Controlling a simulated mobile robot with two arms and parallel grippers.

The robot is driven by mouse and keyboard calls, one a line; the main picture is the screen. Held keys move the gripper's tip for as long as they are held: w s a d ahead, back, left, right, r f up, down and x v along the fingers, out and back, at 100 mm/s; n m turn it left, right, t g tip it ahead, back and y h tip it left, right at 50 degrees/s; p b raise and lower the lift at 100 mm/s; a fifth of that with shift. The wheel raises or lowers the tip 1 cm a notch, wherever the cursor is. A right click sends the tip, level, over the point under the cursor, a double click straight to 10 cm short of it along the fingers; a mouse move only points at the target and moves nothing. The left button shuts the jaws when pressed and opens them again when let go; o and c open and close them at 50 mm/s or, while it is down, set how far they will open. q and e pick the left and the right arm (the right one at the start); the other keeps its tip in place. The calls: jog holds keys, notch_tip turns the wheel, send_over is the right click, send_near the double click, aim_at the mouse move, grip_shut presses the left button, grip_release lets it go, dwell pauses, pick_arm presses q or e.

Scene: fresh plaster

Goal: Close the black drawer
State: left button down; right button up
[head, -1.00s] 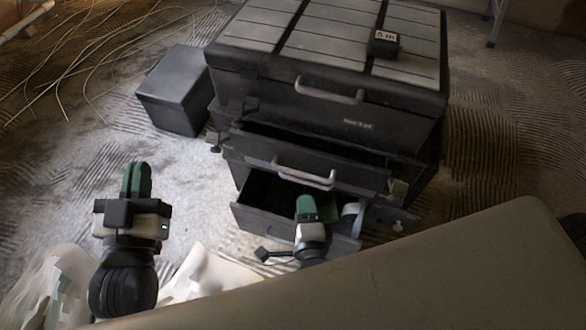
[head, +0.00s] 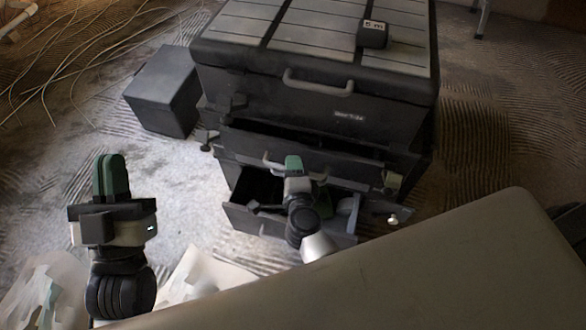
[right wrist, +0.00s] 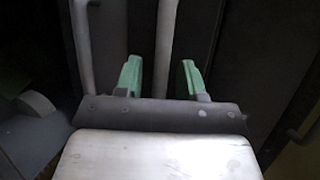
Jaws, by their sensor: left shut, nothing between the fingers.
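The black cabinet (head: 340,115) has a middle drawer (head: 240,145) partly open, with a dark gap above its front. A lower drawer (head: 262,220) stands further out, and its dark inside shows. My right gripper (head: 293,163) is in front of the middle drawer, at its pale handle (head: 268,163), and hides part of it. In the right wrist view the green fingers (right wrist: 160,76) are apart, with a pale bar (right wrist: 166,40) showing between them; I cannot tell whether they touch it. My left gripper (head: 111,176) is shut and empty, left of the cabinet.
A dark box (head: 165,92) stands on the floor left of the cabinet. A small black block (head: 373,34) sits on the cabinet top. Loose wires (head: 80,65) lie at the far left. A large beige surface (head: 450,265) fills the lower right. Floor between left gripper and cabinet is clear.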

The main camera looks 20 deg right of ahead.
grip_shut()
